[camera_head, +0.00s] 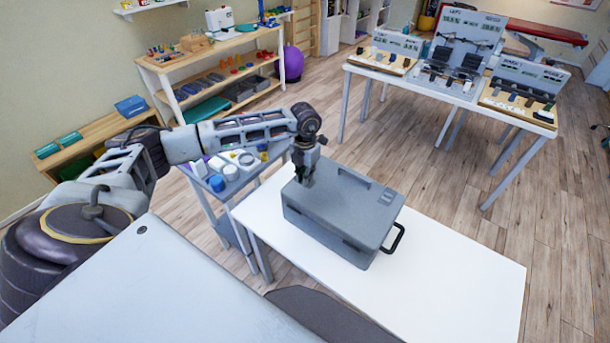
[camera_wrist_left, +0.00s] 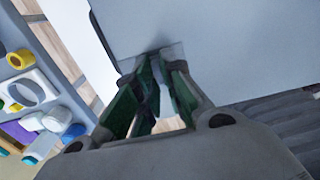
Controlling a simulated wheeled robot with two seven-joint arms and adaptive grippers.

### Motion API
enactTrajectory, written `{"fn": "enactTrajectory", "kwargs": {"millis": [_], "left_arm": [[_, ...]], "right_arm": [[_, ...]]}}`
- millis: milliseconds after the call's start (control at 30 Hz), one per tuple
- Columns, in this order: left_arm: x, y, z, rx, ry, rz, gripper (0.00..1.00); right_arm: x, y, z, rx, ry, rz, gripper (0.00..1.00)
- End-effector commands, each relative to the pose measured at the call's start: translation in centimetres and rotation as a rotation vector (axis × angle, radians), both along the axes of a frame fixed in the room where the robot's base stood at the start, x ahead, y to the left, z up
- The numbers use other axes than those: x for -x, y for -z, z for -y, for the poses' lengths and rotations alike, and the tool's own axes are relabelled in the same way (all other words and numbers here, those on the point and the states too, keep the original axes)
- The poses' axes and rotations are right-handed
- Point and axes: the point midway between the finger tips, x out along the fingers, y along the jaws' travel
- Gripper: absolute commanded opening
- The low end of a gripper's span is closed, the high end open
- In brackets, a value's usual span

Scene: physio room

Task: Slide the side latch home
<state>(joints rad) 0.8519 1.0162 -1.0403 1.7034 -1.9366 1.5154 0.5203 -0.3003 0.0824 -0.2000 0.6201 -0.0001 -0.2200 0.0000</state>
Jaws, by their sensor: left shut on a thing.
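A closed grey case (camera_head: 335,220) with a black handle at its right end stands on the white table. My left gripper (camera_head: 306,180) reaches down at the case's left end. In the left wrist view the green-lined fingers (camera_wrist_left: 155,62) come together at a small grey piece, the side latch (camera_wrist_left: 168,52), against the case wall (camera_wrist_left: 225,50). The fingers are shut on it, with a gap showing between them further back. The fingertips hide most of the latch, so I cannot tell how far along it sits. My right gripper is not in view.
The white table (camera_head: 455,290) is bare to the right of the case. A small trolley (camera_head: 205,195) with jars and a blue-lidded tub stands close by on the left. A shelf unit (camera_head: 210,60) and a display table (camera_head: 450,90) stand further back.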

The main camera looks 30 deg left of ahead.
Motion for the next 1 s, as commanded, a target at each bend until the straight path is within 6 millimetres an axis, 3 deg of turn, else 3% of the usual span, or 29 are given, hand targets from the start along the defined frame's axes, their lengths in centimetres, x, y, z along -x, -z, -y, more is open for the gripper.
{"fn": "enactTrajectory", "kwargs": {"millis": [167, 500, 800, 833, 1000], "left_arm": [[0.0, 0.0, -0.3, 0.0, -0.001, 0.0, 0.0], [-0.2, 0.1, -2.7, -0.001, -0.001, 0.0, 0.0], [-0.2, 0.0, -2.9, -0.002, -0.001, 0.0, 0.0], [-0.2, 0.0, -2.9, -0.002, -0.001, 0.0, 0.12], [-0.2, 0.0, -2.9, -0.001, -0.001, 0.0, 0.32]], "right_arm": [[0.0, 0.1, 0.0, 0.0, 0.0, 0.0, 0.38], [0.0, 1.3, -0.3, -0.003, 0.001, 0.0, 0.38], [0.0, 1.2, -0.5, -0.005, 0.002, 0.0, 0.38], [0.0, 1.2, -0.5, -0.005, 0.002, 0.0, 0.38], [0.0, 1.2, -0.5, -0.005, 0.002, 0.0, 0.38]]}}
